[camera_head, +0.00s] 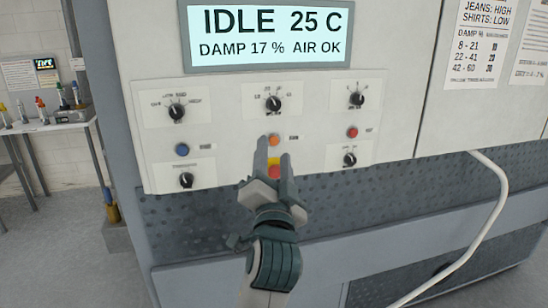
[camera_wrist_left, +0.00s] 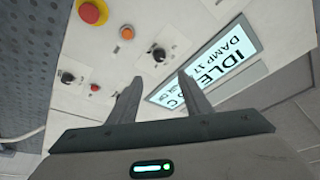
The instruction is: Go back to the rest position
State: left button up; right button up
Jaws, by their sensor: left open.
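My left gripper (camera_head: 272,158) is raised in front of the washer's control panel (camera_head: 235,165), its fingers pointing up, open and empty. It partly covers a red emergency button on a yellow base (camera_head: 275,171), just below an orange button (camera_head: 274,140). In the left wrist view my gripper (camera_wrist_left: 160,85) has its two fingers apart with nothing between them. The red button (camera_wrist_left: 93,11) and orange button (camera_wrist_left: 127,33) show there at the upper left. I cannot tell whether a finger touches the panel. My right gripper is in neither view.
The panel has several black knobs, a blue button (camera_head: 182,149) and a red button (camera_head: 352,132). The display (camera_head: 268,33) reads IDLE 25 C, DAMP 17 %, AIR OK. A side table (camera_head: 50,126) stands left.

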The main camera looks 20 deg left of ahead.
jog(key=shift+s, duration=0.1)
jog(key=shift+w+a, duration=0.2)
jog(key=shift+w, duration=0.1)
